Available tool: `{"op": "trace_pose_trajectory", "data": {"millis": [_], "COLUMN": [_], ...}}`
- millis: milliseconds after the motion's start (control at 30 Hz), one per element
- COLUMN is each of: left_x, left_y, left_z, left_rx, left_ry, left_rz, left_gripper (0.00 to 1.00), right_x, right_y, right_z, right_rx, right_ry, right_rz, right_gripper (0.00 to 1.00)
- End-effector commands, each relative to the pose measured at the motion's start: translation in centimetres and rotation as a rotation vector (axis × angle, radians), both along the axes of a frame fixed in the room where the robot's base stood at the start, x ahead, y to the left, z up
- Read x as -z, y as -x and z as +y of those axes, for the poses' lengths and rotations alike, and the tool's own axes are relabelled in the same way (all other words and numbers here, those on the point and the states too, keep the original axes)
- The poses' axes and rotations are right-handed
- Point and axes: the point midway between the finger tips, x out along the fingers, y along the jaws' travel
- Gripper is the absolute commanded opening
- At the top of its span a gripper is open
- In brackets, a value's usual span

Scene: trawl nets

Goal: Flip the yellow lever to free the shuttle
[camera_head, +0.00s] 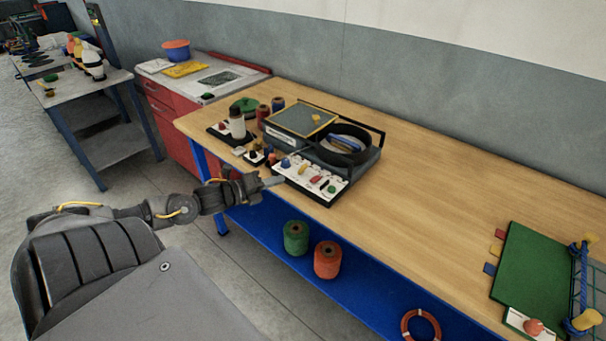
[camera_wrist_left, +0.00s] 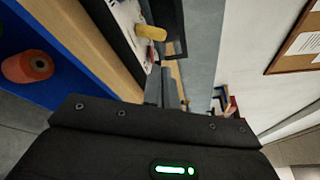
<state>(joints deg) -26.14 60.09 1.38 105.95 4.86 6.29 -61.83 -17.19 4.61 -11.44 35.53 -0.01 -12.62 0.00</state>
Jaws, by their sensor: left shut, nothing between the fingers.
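A small yellow lever (camera_head: 303,170) stands on the white front panel (camera_head: 322,191) of a dark machine (camera_head: 300,122) on the bench, between a blue and a red control. My left gripper (camera_head: 274,182) is shut and empty at the panel's left front edge, short of the yellow lever. In the left wrist view a yellow knob (camera_wrist_left: 150,33) on a white panel lies beyond the closed fingers (camera_wrist_left: 163,86); I cannot tell whether it is the same lever. I cannot pick out the shuttle. My right gripper is not in view.
A black round bin (camera_head: 347,158) sits at the machine's right. Bottles and spools (camera_head: 238,124) stand close on its left. Green (camera_head: 295,238) and orange (camera_head: 327,261) spools are on the blue shelf below. The wooden bench (camera_head: 430,190) is clear towards a green board (camera_head: 541,265).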

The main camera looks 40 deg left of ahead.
Motion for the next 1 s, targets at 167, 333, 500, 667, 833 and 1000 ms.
{"op": "trace_pose_trajectory", "data": {"millis": [167,333,500,667,833,1000], "left_x": [0.2,0.8,1.3,1.4,1.6,1.7], "left_y": [-0.1,-1.5,-4.0,-6.3,-8.1,-9.2], "left_z": [0.0,-0.4,-1.0,-1.7,-2.2,-2.5], "left_rx": [-0.002,-0.002,-0.003,-0.004,-0.004,-0.004], "left_ry": [0.002,0.002,0.002,0.003,0.004,0.003], "left_rz": [0.001,-0.001,-0.005,-0.003,-0.001,0.001], "left_gripper": [0.0,0.0,0.0,0.0,0.0,0.0], "right_x": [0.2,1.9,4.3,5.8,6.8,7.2], "right_y": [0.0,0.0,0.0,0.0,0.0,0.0], "right_z": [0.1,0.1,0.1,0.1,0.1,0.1], "right_rx": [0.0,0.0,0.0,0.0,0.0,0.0], "right_ry": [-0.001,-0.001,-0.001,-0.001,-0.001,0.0], "right_rz": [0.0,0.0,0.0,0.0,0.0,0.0], "right_gripper": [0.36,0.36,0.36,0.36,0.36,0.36]}}
